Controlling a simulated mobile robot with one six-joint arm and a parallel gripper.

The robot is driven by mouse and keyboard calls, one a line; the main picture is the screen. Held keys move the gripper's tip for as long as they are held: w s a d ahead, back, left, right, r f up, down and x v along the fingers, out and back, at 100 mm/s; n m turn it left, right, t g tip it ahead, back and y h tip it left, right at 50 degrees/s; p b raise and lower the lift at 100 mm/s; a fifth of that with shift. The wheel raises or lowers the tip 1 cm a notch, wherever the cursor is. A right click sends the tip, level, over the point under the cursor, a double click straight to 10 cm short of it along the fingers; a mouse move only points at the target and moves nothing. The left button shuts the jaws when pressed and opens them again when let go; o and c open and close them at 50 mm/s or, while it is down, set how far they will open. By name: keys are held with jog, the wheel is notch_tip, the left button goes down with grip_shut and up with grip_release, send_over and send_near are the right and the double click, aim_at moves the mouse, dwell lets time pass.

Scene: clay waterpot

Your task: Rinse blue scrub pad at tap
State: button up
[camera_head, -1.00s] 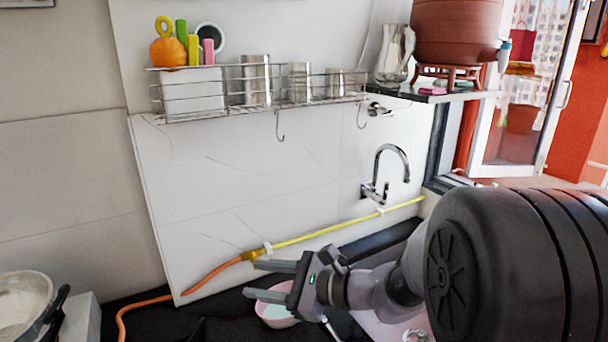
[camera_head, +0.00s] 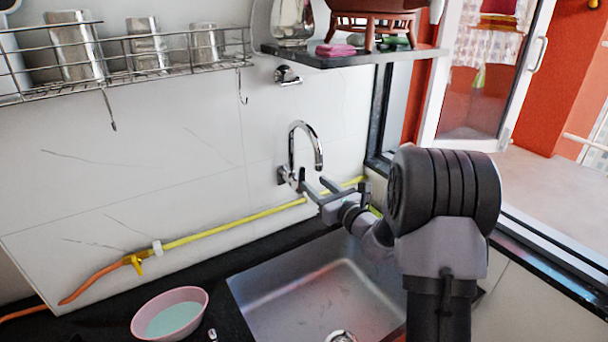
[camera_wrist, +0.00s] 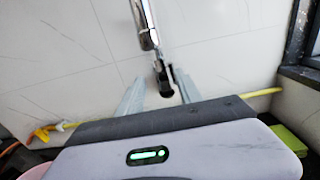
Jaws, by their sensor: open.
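The chrome tap (camera_head: 306,143) is fixed to the white wall above the steel sink (camera_head: 255,290). My gripper (camera_head: 314,187) is open at the tap's base. In the wrist view, my gripper's two fingers (camera_wrist: 159,80) stand on either side of the dark tap handle (camera_wrist: 164,80), with the chrome spout (camera_wrist: 144,22) above. I cannot tell whether a finger touches the handle. Nothing is held. I cannot make out a blue scrub pad in any view. No running water shows.
A pink bowl (camera_head: 170,315) with pale bluish contents stands left of the sink. A yellow-orange hose (camera_head: 220,232) runs along the wall. A shelf (camera_head: 350,58) above holds a pink pad (camera_head: 335,50). A green block (camera_wrist: 288,140) lies at the wrist view's right.

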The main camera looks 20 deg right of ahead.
aim_at(303, 173)
jog(key=w, duration=0.2)
jog(key=w+a, duration=0.1)
jog(key=w, duration=0.2)
jog(key=w+b, duration=0.1)
jog(key=w, duration=0.2)
jog(key=shift+a, duration=0.25)
grip_shut()
dwell(0.9)
